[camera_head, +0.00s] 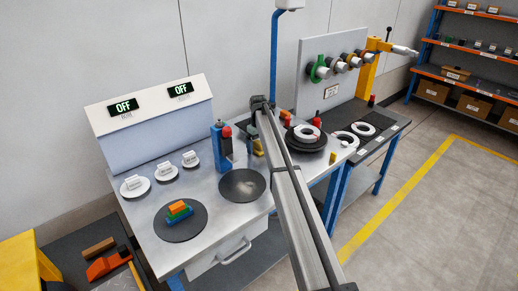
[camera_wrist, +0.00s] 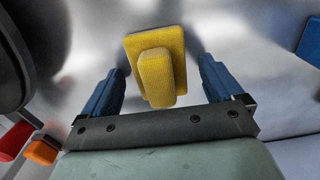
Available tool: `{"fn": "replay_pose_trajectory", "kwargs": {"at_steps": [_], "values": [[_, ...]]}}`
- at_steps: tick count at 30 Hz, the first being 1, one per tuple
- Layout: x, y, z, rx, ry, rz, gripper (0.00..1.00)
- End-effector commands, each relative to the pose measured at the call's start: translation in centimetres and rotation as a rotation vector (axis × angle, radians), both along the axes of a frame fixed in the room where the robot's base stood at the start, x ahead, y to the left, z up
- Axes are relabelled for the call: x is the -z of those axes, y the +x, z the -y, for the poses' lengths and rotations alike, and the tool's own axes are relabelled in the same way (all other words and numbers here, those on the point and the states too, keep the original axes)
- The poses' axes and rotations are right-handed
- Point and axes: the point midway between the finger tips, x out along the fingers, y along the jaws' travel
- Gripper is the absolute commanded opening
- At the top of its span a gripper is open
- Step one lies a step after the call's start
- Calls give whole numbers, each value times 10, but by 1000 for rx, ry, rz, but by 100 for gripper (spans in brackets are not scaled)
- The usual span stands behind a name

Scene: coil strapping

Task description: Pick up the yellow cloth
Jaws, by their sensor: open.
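The yellow cloth (camera_wrist: 163,72) is a folded, textured piece with a raised middle and a flat, wider base on the bright metal bench. In the wrist view it is between the two blue fingers of my gripper (camera_wrist: 160,80), with a gap on each side. The gripper is open and holds nothing. In the head view a small yellow patch, likely the cloth (camera_head: 258,148), shows beside my arm, which hides much of that spot.
A dark disc (camera_head: 242,185) and a blue stand (camera_head: 222,148) with a red top are to the left. Stacked coloured blocks (camera_head: 179,210) sit on another disc. Black and white rings (camera_head: 306,135) lie right of my arm. The bench front has free room.

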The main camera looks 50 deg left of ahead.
Motion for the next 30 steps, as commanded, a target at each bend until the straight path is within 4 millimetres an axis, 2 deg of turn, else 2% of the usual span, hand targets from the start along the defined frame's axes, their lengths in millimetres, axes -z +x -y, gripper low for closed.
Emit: {"fn": "replay_pose_trajectory", "kwargs": {"at_steps": [2,19,30], "values": [[0,0,0,0,0,0,89],[0,0,0,0,0,0,34],[-4,0,0,0,0,0,32]]}}
